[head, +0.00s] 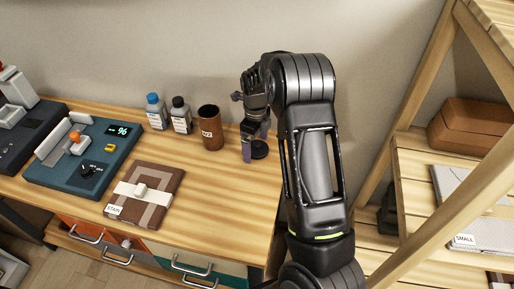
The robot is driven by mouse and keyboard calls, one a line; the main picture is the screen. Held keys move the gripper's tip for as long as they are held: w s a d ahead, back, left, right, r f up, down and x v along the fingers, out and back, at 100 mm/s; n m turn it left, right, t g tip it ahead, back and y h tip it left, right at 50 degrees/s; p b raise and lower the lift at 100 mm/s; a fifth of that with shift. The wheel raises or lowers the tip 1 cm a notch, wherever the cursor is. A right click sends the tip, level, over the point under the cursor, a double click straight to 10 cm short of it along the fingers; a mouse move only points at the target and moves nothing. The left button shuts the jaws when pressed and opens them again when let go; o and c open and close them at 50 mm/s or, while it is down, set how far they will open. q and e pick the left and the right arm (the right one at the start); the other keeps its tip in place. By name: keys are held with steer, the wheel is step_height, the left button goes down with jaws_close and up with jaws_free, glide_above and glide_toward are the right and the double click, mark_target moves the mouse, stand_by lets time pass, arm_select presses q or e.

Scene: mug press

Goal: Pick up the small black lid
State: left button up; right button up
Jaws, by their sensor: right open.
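The small black lid (259,150) lies flat on the wooden table near its right end, to the right of a brown mug (209,128). My right gripper (256,142) points down over the lid, with one finger to its left and the other above or behind it. The jaws are open, and the lid is partly hidden by them. I cannot tell whether a finger touches it. My left gripper is not in view.
Blue-capped (155,112) and black-capped (180,115) bottles stand left of the mug. A brown board (170,181) and a teal press machine (52,168) sit farther left. A wooden shelf (419,152) stands at the right. The front right tabletop is clear.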

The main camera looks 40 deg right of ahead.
mark_target(256, 143)
steer(key=c, duration=1.4)
steer(key=shift+r, duration=0.15)
step_height(256, 143, up, 10)
steer(key=shift+f+b, duration=0.2)
steer(key=shift+b, duration=0.55)
steer(key=shift+r, duration=0.1)
